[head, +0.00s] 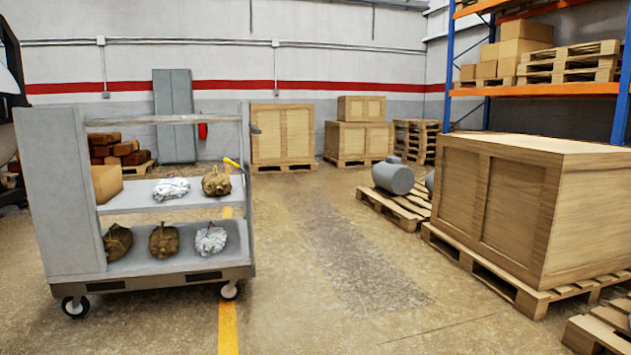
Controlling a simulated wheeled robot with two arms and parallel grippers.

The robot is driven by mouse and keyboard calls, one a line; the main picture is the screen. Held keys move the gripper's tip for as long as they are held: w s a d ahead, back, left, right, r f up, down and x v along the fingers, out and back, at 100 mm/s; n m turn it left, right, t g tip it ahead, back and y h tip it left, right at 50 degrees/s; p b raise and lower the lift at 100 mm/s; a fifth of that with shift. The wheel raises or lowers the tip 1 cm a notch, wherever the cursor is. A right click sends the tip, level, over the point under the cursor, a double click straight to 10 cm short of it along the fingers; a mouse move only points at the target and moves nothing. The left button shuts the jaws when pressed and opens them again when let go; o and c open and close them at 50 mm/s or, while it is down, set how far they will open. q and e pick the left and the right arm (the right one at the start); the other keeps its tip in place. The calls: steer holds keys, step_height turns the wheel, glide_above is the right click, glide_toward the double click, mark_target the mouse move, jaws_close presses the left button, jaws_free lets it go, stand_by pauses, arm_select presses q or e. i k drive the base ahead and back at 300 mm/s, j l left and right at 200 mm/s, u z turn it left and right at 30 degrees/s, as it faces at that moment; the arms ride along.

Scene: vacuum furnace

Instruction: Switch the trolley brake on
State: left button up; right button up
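A grey trolley (52,200) with two shelves stands at the left on wheels. A short yellow lever (232,163) sticks out at the right end of the trolley, near its upper shelf; I cannot tell its brake setting from here. The upper shelf (142,202) carries a cardboard box (106,183), a white crumpled bundle (171,188) and a brown sack (216,181). The lower shelf (190,262) carries two brown sacks (164,241) and another white bundle (210,239). Neither of my grippers shows in the head view.
A large wooden crate (495,205) on a pallet and a pallet with a grey cylinder (393,176) stand at the right. A blue and orange rack (540,91) is behind them. The floor (340,260) between trolley and crate is clear.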

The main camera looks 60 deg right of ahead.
mark_target(231, 163)
steer(key=i+l+z, duration=0.1)
steer(key=i+z, duration=0.6)
steer(key=z, duration=0.15)
steer(key=i+j+z, duration=0.15)
steer(key=i+z, duration=0.25)
steer(key=i+j, duration=0.2)
steer(key=i, duration=0.25)
steer(key=i+j, duration=0.15)
steer(key=i, duration=0.35)
steer(key=i+j+z, duration=0.1)
steer(key=i, duration=0.35)
steer(key=j, duration=0.1)
